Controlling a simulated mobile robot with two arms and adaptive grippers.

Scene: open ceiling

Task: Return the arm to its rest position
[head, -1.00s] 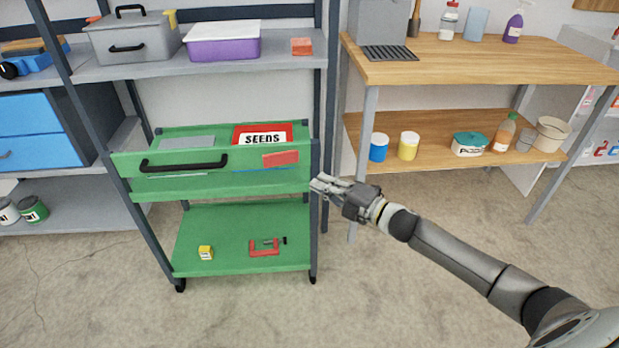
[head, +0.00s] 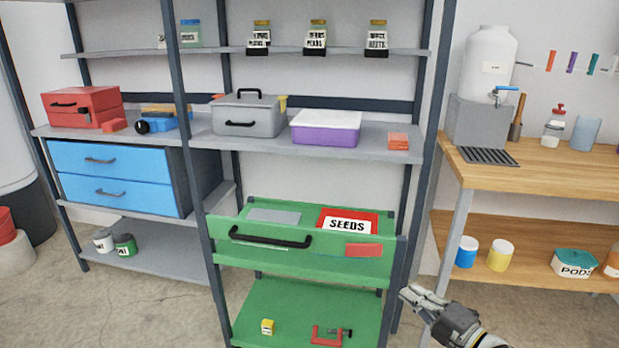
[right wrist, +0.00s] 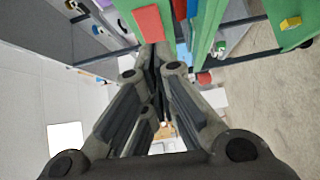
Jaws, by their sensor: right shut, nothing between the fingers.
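My right gripper (head: 412,297) is at the lower right of the head view, just right of the green cart (head: 300,265). Its fingers are together and hold nothing. In the right wrist view the closed fingers (right wrist: 155,58) point toward the cart's green side and a red block. I cannot tell from these views whether the gripper touches the cart. My left gripper is not in view.
The cart holds a SEEDS packet (head: 348,222) above, and a yellow box (head: 267,327) and red clamp (head: 328,335) below. A grey shelf unit (head: 270,143) stands behind. A wooden workbench (head: 560,175) is at right. Bare floor (head: 150,310) lies at left.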

